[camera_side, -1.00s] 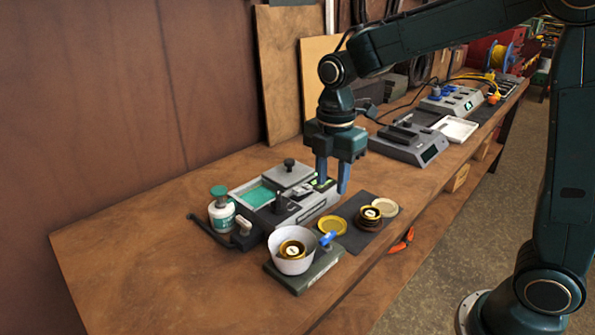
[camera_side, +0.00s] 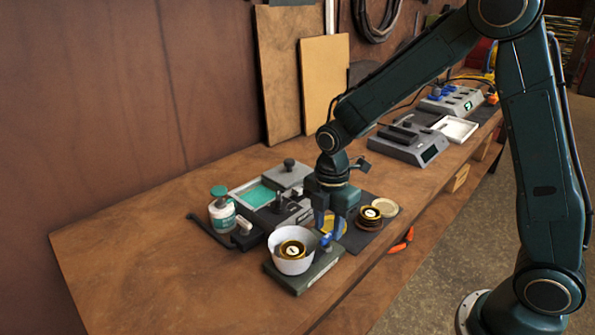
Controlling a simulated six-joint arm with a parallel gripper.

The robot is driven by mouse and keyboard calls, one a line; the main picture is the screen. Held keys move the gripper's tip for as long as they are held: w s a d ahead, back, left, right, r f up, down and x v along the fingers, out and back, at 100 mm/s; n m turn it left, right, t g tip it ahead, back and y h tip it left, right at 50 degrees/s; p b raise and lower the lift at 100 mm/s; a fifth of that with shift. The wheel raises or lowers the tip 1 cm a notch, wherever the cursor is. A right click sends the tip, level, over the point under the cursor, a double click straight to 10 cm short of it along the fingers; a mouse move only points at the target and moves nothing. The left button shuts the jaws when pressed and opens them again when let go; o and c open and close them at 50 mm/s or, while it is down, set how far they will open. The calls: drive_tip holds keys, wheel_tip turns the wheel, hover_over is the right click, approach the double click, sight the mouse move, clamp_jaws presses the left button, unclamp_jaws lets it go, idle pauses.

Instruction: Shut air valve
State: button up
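The air valve looks to be the small blue lever (camera_side: 326,241) on the dark green-grey base block (camera_side: 300,283), just right of a white bowl (camera_side: 276,258). The bowl holds a brass-coloured weight (camera_side: 292,249). My gripper (camera_side: 329,233) points down directly over the lever, with its blue fingers apart. The fingertips are at or just above the lever and partly overlap it in the picture. I cannot tell whether they touch it. Behind the fingers, a yellow lid (camera_side: 342,222) is partly hidden.
A grey device with a green window (camera_side: 257,196) stands behind, with a white-and-green bottle (camera_side: 222,213) to its left. A dark mat (camera_side: 375,232) at right holds stacked weights (camera_side: 368,219) and a pale disc (camera_side: 385,207). The left front of the table is clear.

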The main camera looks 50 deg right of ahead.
drive_tip(key=shift+f, duration=0.95)
drive_tip(key=shift+c, duration=0.4)
clamp_jaws()
